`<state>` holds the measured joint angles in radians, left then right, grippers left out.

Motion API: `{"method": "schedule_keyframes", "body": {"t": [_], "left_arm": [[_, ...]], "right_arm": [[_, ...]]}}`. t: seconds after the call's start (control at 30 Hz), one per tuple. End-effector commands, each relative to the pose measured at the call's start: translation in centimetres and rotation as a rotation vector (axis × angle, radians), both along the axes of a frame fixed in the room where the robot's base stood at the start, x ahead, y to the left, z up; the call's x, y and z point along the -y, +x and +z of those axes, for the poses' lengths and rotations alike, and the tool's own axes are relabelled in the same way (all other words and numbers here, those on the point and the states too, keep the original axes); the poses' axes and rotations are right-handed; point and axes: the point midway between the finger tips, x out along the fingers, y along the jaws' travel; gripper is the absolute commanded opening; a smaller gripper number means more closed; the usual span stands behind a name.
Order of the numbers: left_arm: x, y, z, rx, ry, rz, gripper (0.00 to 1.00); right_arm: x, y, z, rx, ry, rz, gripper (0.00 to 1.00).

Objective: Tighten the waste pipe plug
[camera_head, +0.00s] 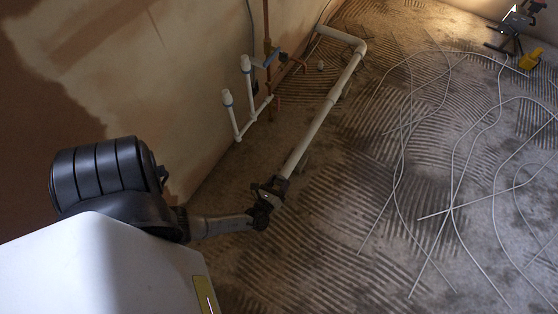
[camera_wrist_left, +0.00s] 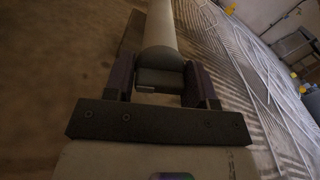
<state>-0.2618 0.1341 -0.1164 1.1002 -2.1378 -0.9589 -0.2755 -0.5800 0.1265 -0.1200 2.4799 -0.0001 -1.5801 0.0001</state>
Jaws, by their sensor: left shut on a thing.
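The white waste pipe (camera_head: 318,124) runs along the floor beside the wall, with an elbow at its far end. A dark plug (camera_wrist_left: 160,77) sits at the near end of the pipe (camera_wrist_left: 161,24) in the left wrist view. My left gripper (camera_head: 270,188) is at this near end. In the left wrist view its two fingers (camera_wrist_left: 160,86) stand on either side of the plug, shut on it. In the head view the gripper mostly hides the plug. How tightly the plug sits cannot be seen. My right gripper is in neither view.
Two white capped upright pipes (camera_head: 236,102) and copper pipes (camera_head: 268,60) stand by the plastered wall. Several loose pale cables (camera_head: 455,160) lie across the ridged floor on the right. A work lamp (camera_head: 515,25) and a yellow object (camera_head: 530,59) are at the far right.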

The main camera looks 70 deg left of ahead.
Motion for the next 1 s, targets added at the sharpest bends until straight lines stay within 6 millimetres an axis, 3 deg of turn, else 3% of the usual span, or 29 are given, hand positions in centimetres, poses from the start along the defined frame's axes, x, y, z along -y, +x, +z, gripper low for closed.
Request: {"method": "schedule_keyframes", "body": {"t": [0.37, 1.0], "left_arm": [[0.0, 0.0, 0.1, -0.049, 0.068, 0.0, 0.27], [0.0, 0.0, 0.1, -0.383, 0.537, -0.001, 0.27]], "right_arm": [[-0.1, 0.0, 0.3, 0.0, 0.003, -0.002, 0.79], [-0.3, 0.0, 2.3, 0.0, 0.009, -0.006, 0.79]]}}
